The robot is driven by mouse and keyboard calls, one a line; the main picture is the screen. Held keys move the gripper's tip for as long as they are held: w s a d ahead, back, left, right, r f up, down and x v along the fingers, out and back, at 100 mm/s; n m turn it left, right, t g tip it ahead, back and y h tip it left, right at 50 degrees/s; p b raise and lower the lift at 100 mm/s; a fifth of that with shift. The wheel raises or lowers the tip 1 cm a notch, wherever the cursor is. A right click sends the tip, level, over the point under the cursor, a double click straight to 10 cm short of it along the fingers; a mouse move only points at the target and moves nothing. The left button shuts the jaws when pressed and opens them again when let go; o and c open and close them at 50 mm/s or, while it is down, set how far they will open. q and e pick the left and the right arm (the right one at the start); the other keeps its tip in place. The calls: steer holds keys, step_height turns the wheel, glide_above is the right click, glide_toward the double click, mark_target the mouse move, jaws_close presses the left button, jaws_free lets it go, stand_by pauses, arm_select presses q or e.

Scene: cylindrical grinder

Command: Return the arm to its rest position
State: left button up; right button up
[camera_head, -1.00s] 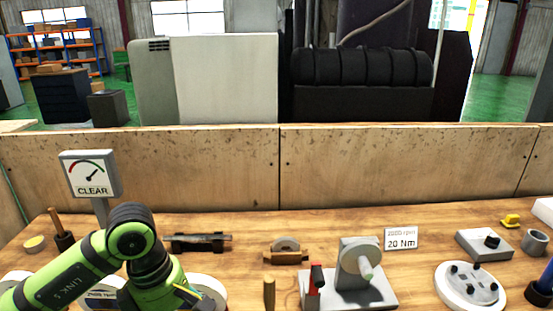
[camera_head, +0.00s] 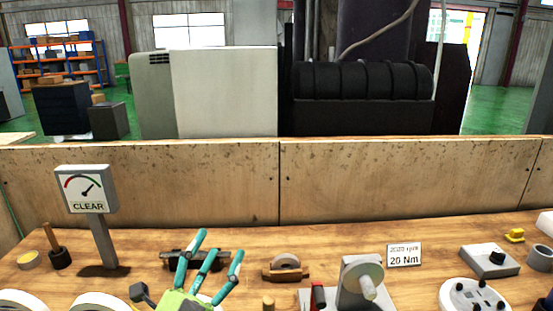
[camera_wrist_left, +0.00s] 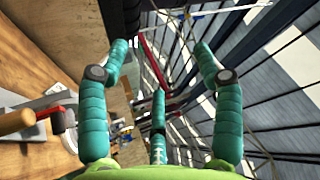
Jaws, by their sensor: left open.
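My left gripper (camera_head: 208,262) shows at the bottom of the head view, left of centre. Its green palm is at the picture's lower edge and its teal fingers point up, spread apart with nothing between them. It stands in front of a dark tool in a holder (camera_head: 170,261) and hides part of it. In the left wrist view the open fingers (camera_wrist_left: 158,75) frame empty space, with the bench on the left side of the picture.
A gauge sign reading CLEAR (camera_head: 86,189) stands at the left. A grinder-like fixture (camera_head: 361,283) with a round wheel is right of my gripper. A wheel in a wooden stand (camera_head: 286,268), a 20 Nm card (camera_head: 404,255) and a grey box (camera_head: 488,261) lie further right. A wooden backboard (camera_head: 400,180) closes the rear.

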arm_select(q)
steer(key=s+a+f+n+g+y, duration=0.2)
steer(key=a+f+n+g+y, duration=0.15)
steer(key=f, duration=0.45)
steer(key=s+a+f+n+g+y, duration=0.2)
steer(key=a+f+n+g, duration=0.1)
steer(key=f+n, duration=0.3)
steer(key=s+a+f+n+g+y, duration=0.2)
steer(key=a+f+n+g+y, duration=0.1)
steer(key=f, duration=0.6)
steer(key=s+f+n+g, duration=0.1)
steer(key=s+f+g, duration=0.3)
steer(key=s+f, duration=0.3)
steer(key=s+f+n+g, duration=0.2)
steer(key=s+f+g, duration=0.25)
steer(key=s, duration=0.55)
step_height(320, 180, down, 22)
steer(key=s+g, duration=0.1)
steer(key=s+a+f+g+b, duration=0.1)
steer(key=s+a+f, duration=0.1)
steer(key=s+f, duration=1.3)
steer(key=shift+s+f+m, duration=0.2)
steer(key=shift+m, duration=0.25)
